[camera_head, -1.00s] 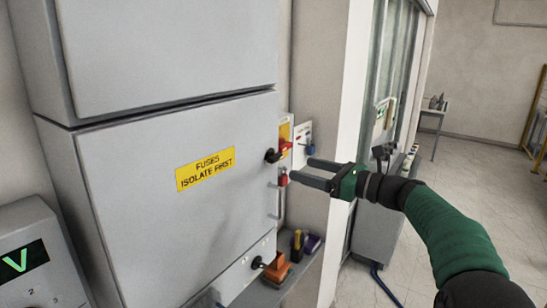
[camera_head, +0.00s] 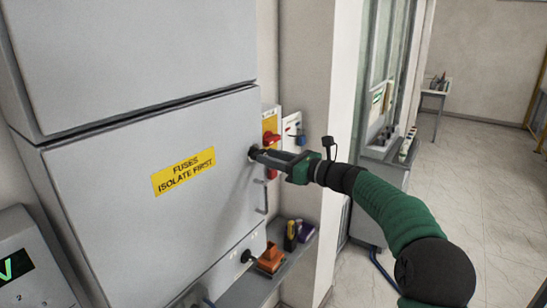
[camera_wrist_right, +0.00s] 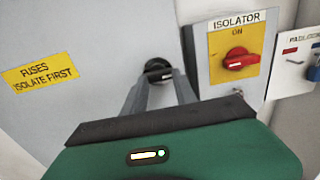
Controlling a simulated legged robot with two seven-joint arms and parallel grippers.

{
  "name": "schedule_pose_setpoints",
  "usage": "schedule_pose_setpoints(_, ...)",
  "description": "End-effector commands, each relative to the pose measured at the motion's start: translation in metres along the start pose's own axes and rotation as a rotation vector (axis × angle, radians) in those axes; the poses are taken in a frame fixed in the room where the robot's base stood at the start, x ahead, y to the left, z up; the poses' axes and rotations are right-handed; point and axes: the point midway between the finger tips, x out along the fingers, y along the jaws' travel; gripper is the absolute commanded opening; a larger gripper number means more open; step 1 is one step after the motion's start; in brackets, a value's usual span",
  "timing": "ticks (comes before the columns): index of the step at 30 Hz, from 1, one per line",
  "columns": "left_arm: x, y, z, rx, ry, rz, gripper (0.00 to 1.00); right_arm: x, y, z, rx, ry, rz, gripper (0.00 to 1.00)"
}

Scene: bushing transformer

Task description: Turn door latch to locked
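The black door latch (camera_wrist_right: 158,70) is a round knob with a pale mark, on the right edge of the grey cabinet door (camera_head: 120,215). In the head view my right gripper (camera_head: 258,155) is at the latch and hides most of it. In the right wrist view the two fingers (camera_wrist_right: 160,86) reach up to the latch, one on each side of its lower part, with a gap between them. I cannot tell whether they touch it. My left gripper is not in view.
A red isolator switch (camera_wrist_right: 241,60) on a yellow plate, marked ON, is right of the latch. A padlock board (camera_wrist_right: 293,65) is beyond it. A shelf (camera_head: 255,290) with an orange item (camera_head: 270,258) is below. A bar handle (camera_head: 262,198) is under the gripper.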

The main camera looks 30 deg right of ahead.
Motion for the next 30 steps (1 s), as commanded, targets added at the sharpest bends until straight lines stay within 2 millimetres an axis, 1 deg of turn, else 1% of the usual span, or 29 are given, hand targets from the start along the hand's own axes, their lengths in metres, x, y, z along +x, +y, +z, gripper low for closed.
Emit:
schedule_pose_setpoints(1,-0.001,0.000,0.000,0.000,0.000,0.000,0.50,0.004,0.006,0.008,-0.003,-0.013,0.011,0.20)
schedule_pose_setpoints(6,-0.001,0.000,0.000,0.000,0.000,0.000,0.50,0.005,0.005,0.007,-0.002,-0.011,0.009,0.00)
schedule_pose_setpoints(30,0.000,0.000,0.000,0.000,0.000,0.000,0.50,0.006,-0.002,-0.003,0.006,-0.001,0.005,0.00)
